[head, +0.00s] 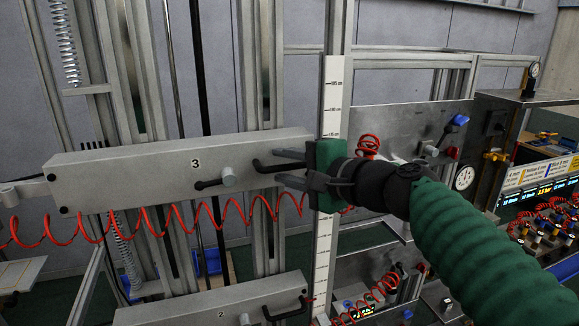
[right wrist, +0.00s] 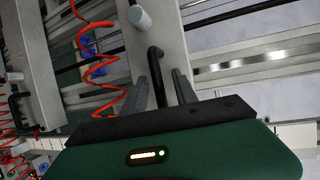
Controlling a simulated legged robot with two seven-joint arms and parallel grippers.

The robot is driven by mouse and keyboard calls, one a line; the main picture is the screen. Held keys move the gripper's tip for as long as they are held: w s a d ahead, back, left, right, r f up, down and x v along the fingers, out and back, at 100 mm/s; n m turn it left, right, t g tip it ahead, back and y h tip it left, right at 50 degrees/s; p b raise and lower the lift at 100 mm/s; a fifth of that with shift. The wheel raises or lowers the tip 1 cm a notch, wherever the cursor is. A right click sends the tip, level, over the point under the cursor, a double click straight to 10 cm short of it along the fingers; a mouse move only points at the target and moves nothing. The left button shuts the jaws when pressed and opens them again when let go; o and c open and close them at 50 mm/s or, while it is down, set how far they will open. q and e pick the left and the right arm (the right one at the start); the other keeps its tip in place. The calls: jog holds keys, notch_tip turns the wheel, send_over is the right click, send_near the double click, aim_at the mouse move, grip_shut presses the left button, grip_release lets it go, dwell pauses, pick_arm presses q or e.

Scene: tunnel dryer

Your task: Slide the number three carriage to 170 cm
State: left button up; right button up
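The number three carriage (head: 130,177) is a long grey box marked "3", lying across the vertical rails in the head view. It has a grey round knob (head: 228,176) with a black lever and a bent black handle (head: 262,166) near its right end. My right gripper (head: 279,167) is at this handle, one finger above and one below it. In the right wrist view, the handle (right wrist: 156,62) runs between the two fingers with gaps beside it, so the gripper looks open. A white scale strip (head: 332,95) stands behind the gripper; its figures are too small to read surely. My left gripper is out of view.
The number two carriage (head: 215,303) lies below, with its own black handle (head: 285,311). A red coiled hose (head: 165,225) hangs under carriage three. A panel with gauges and a lit display (head: 540,192) stands at the right.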

jog(key=shift+a, duration=0.15)
jog(key=shift+d, duration=0.2)
jog(key=shift+s+d, duration=0.15)
jog(key=shift+d, duration=0.05)
jog(key=b+v, duration=0.6)
jog(key=v, duration=1)
jog(key=shift+s, duration=0.15)
jog(key=shift+r, duration=0.1)
